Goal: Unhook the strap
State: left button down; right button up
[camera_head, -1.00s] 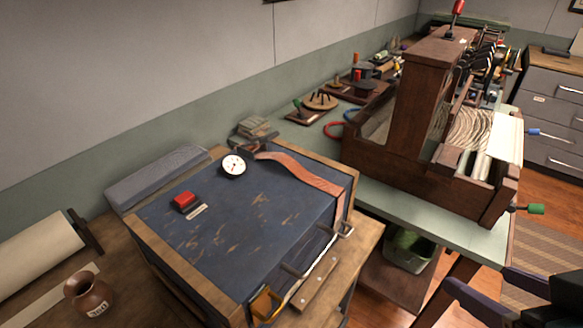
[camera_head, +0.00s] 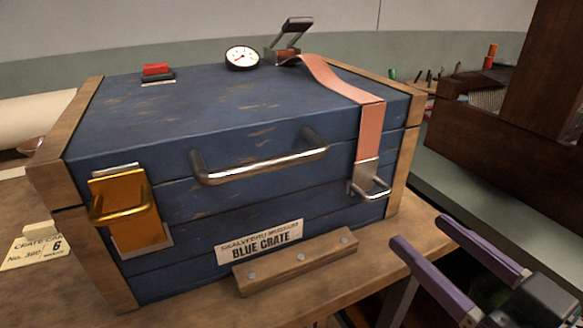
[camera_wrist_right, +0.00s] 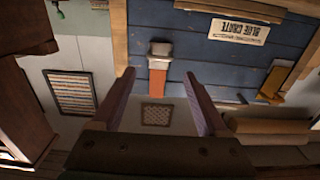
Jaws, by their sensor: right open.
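In the right wrist view, which looks upside down, the strap (camera_wrist_right: 157,82) shows between the open fingers. My left gripper is out of view.
A silver handle (camera_head: 262,160) and a yellow latch (camera_head: 128,208) stick out from the crate front, with a wooden block (camera_head: 295,262) below. A gauge (camera_head: 242,57) and red button (camera_head: 157,70) sit on the lid. A dark wooden rack (camera_head: 480,135) stands right.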

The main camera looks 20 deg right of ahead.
aim_at(380, 196)
jog(key=w, duration=0.6)
jog(key=w+a, duration=0.1)
jog(key=w, duration=0.2)
jog(key=shift+w+r+b, duration=0.1)
jog(key=shift+w+b, duration=0.15)
jog(key=shift+b, duration=0.1)
jog(key=shift+c, duration=0.2)
grip_shut()
jog(key=shift+r, duration=0.1)
